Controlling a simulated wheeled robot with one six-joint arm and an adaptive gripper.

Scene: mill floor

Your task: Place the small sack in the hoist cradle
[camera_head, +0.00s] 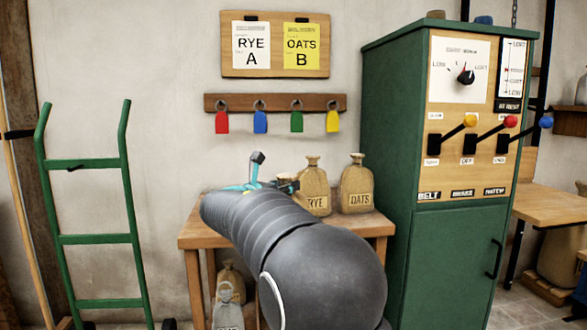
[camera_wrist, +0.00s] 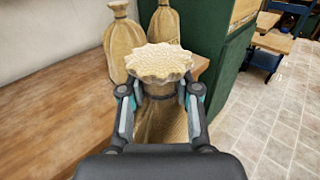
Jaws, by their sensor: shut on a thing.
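My gripper (camera_wrist: 161,92) is shut on the gathered neck of a tan sack (camera_wrist: 159,61), whose pale ruffled top shows above the fingers in the wrist view. Its body hangs or stands below the fingers, mostly hidden; I cannot tell whether it touches the table. In the head view my arm hides this sack, and only part of my gripper (camera_head: 268,180) shows. Two tied sacks stand on the table behind, marked RYE (camera_head: 313,190) and OATS (camera_head: 356,188). They also show in the wrist view. I cannot make out the hoist cradle in either view.
The wooden table (camera_head: 205,234) stands against the wall, beside a tall green control cabinet (camera_head: 450,250) with levers. More sacks (camera_head: 229,292) are under the table. A green hand truck (camera_head: 92,240) is at left. A bench (camera_head: 550,205) stands right of the cabinet.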

